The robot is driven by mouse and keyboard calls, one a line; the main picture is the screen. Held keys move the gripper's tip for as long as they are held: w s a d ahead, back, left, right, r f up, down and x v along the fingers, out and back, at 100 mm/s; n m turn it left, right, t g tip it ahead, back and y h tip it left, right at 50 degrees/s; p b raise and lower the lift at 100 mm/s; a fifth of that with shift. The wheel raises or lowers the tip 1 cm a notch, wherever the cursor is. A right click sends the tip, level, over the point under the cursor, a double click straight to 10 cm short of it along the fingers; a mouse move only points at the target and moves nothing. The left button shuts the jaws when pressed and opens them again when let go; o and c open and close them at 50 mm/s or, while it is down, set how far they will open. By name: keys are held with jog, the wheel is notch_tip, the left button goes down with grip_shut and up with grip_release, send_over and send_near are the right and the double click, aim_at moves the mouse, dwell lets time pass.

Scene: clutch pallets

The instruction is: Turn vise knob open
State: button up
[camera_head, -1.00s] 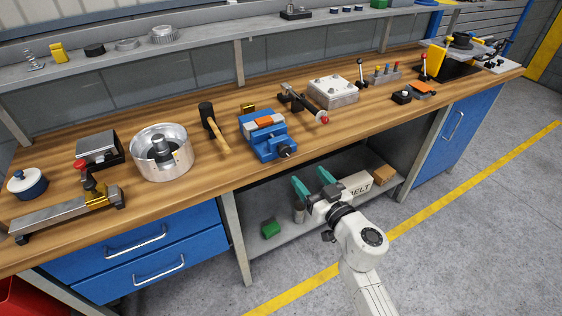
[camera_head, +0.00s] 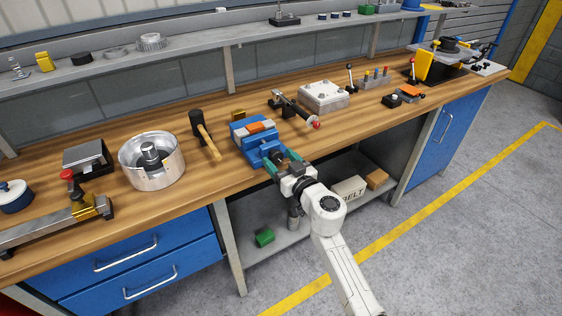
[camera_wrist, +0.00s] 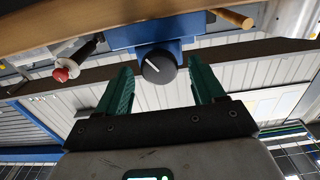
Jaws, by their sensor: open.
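The blue vise (camera_head: 254,139) sits on the wooden workbench near its front edge, with an orange piece (camera_head: 257,127) between its jaws. It also shows in the wrist view (camera_wrist: 130,36). Its knob is a round black disc with a white line, seen face-on in the wrist view (camera_wrist: 158,67). My gripper (camera_head: 280,163) is at the front of the vise, by the knob. In the wrist view, its two green fingers (camera_wrist: 161,88) are apart on either side of the knob, with a gap to each side. In the head view the fingers mostly hide the knob.
A lever with a red ball (camera_head: 315,124) and a white block (camera_head: 323,97) are to the right. The bench's front edge is just under my gripper; a lower shelf (camera_head: 290,228) is below.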

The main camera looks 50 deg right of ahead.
jog(key=shift+c, duration=0.2)
jog(key=c, duration=1)
